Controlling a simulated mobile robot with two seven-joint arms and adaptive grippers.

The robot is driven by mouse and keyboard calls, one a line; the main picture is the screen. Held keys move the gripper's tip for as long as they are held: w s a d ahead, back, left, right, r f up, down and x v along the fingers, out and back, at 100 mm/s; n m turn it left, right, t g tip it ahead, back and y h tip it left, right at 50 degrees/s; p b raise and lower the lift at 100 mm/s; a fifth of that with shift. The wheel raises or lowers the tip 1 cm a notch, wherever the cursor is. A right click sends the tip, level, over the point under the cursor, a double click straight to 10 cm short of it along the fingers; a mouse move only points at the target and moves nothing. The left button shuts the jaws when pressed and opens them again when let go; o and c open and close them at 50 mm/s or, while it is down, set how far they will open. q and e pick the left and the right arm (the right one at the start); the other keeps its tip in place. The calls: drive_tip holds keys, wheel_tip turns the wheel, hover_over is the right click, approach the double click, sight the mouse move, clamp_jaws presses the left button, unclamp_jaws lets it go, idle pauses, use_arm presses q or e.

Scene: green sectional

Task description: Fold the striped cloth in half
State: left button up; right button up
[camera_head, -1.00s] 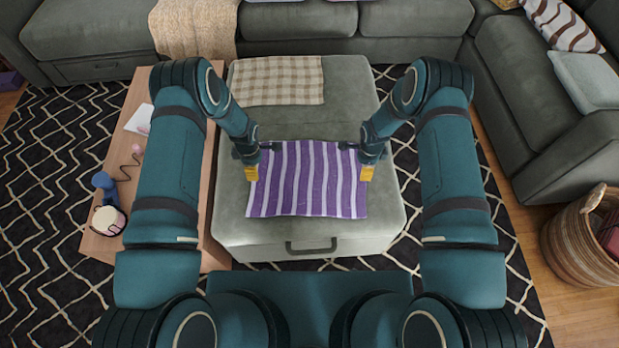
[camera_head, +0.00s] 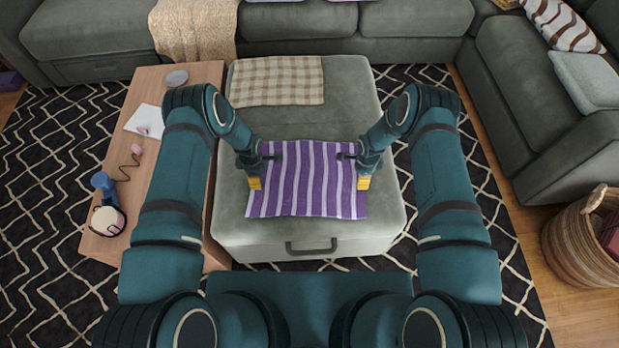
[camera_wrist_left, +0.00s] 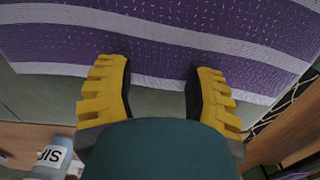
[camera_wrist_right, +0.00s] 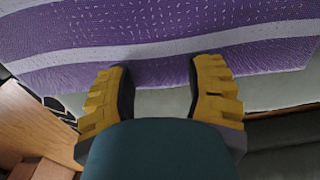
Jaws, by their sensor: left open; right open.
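The striped cloth (camera_head: 306,180), purple with pale stripes, lies flat and spread out on the front of the grey-green ottoman (camera_head: 230,232). My left gripper (camera_head: 254,183) is over its left edge; in the left wrist view (camera_wrist_left: 158,88) its yellow fingers are apart, with the cloth's edge just beyond and between the tips. My right gripper (camera_head: 364,183) is over the right edge; in the right wrist view (camera_wrist_right: 160,80) its fingers are also apart, the cloth edge between them. Whether the fingers touch the cloth cannot be told. Neither gripper holds anything.
A beige checked cloth (camera_head: 278,80) lies at the back of the ottoman. A woven basket (camera_head: 574,240) stands at right. Sofas line the back and right.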

use_arm(q)
drive_tip(key=c, duration=0.8)
use_arm(e)
drive_tip(key=c, duration=0.8)
use_arm(q)
drive_tip(key=shift+f, duration=0.1)
clamp_jaws()
use_arm(e)
drive_tip(key=shift+f, duration=0.1)
clamp_jaws()
use_arm(q)
drive_tip(key=shift+s, duration=0.1)
use_arm(e)
drive_tip(key=shift+s, duration=0.1)
use_arm(q)
drive_tip(key=shift+f, duration=0.1)
use_arm(e)
drive_tip(key=shift+f, duration=0.1)
